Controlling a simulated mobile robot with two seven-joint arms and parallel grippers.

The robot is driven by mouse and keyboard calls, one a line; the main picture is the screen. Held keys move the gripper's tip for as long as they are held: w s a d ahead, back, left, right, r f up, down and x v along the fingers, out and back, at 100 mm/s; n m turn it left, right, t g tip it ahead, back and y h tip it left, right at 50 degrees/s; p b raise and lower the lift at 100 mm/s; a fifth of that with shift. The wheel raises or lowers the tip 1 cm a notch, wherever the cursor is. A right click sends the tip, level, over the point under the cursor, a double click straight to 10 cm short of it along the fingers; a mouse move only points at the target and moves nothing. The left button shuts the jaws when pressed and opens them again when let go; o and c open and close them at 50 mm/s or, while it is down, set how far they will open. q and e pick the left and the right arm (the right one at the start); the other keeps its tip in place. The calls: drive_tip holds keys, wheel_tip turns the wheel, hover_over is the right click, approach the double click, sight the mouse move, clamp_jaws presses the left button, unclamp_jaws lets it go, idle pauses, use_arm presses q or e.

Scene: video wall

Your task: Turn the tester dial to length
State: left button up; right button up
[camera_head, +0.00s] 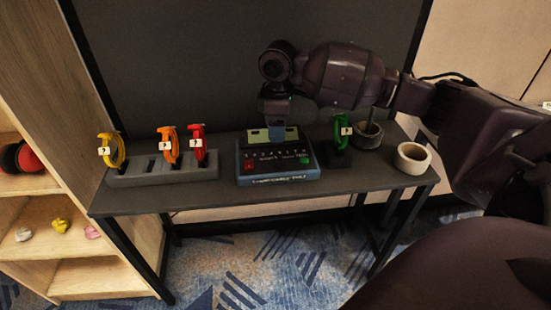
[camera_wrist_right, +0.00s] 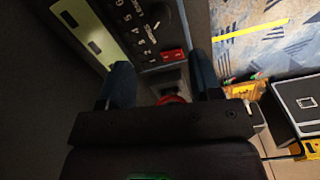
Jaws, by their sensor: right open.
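The tester (camera_head: 278,174) is a dark blue box on the black table, with a row of small white marks, a red button at left and a green one at right. Its face with marks and the red button also shows in the right wrist view (camera_wrist_right: 146,40). My left gripper is out of view.
A grey slotted rack (camera_head: 150,178) left of the tester holds yellow, orange and red cable coils. A green coil (camera_head: 342,132) stands to the right. Beyond it are a dark ring (camera_head: 367,136) and a tape roll (camera_head: 412,158). A large dark screen (camera_head: 190,60) rises behind the table.

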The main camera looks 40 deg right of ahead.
sight(278, 158)
wheel_tip(278, 158, down, 9)
drive_tip(key=b, duration=0.2)
drive_tip(key=shift+s+d+b, duration=0.1)
drive_tip(key=shift+b, duration=0.2)
drive_tip(key=shift+f, duration=0.8)
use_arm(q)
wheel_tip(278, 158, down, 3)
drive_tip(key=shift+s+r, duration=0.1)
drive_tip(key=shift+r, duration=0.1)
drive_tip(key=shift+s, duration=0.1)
use_arm(e)
drive_tip(key=shift+c, duration=0.4)
